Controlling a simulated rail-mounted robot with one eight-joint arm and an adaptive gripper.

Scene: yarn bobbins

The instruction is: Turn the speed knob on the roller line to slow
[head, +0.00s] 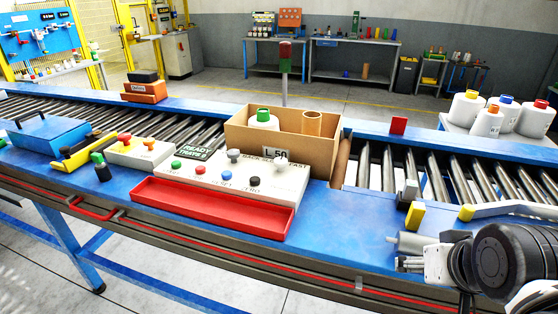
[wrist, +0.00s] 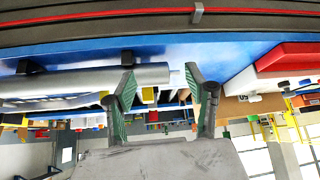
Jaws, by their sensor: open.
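My gripper (wrist: 159,76) is open and empty in the wrist view, fingers apart, away from the panel. My arm is at the lower right of the head view, right of the panel; the fingertips are not clear there.
The red tray (head: 212,205) lies along the panel's front. A cardboard box (head: 275,143) stands behind the panel. A grey cylinder (wrist: 80,82) lies near my left finger in the wrist view. Yellow-tipped parts (head: 415,216) and rollers (head: 440,180) are at right.

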